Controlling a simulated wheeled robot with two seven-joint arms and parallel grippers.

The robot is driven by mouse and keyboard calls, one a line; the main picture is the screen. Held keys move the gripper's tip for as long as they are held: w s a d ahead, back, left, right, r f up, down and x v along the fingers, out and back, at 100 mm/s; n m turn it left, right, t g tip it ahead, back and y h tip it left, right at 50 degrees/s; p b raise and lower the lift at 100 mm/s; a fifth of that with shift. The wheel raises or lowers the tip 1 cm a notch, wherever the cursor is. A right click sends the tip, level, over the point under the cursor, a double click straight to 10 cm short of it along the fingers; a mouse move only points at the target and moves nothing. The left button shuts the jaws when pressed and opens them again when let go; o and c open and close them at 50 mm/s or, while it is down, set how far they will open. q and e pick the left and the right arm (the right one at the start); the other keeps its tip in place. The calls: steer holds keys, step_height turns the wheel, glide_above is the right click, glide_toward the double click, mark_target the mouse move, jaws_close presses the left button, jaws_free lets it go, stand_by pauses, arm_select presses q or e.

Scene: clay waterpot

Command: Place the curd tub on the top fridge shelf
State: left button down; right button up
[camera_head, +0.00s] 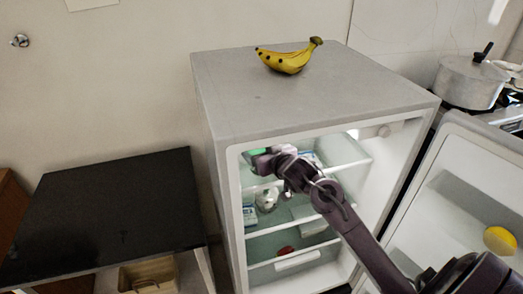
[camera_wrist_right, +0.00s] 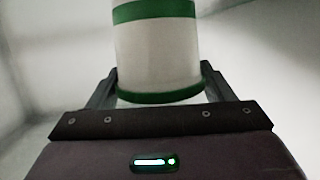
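The curd tub (camera_wrist_right: 155,45) is white with green bands. In the right wrist view it stands between the two fingers of my right gripper (camera_wrist_right: 160,88), which press close on both its sides. In the head view my right gripper (camera_head: 268,160) reaches inside the open fridge, above the top shelf (camera_head: 345,167) at its left side. Only a bit of green of the tub (camera_head: 259,151) shows there. Whether the tub's base touches the shelf is hidden. My left gripper is not in view.
The fridge (camera_head: 300,105) has bananas (camera_head: 287,60) on top. Its door (camera_head: 455,195) stands open at the right, with a yellow item (camera_head: 501,240) in it. Lower shelves hold several items. A black-topped table (camera_head: 110,205) stands left; a pot (camera_head: 468,82) stands right.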

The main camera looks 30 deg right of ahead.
steer(key=o, duration=0.4)
steer(key=shift+o, duration=0.2)
steer(key=shift+r, duration=0.2)
steer(key=shift+s, duration=0.35)
steer(key=v, duration=1.1)
steer(key=shift+s+r, duration=0.1)
steer(key=shift+s, duration=0.05)
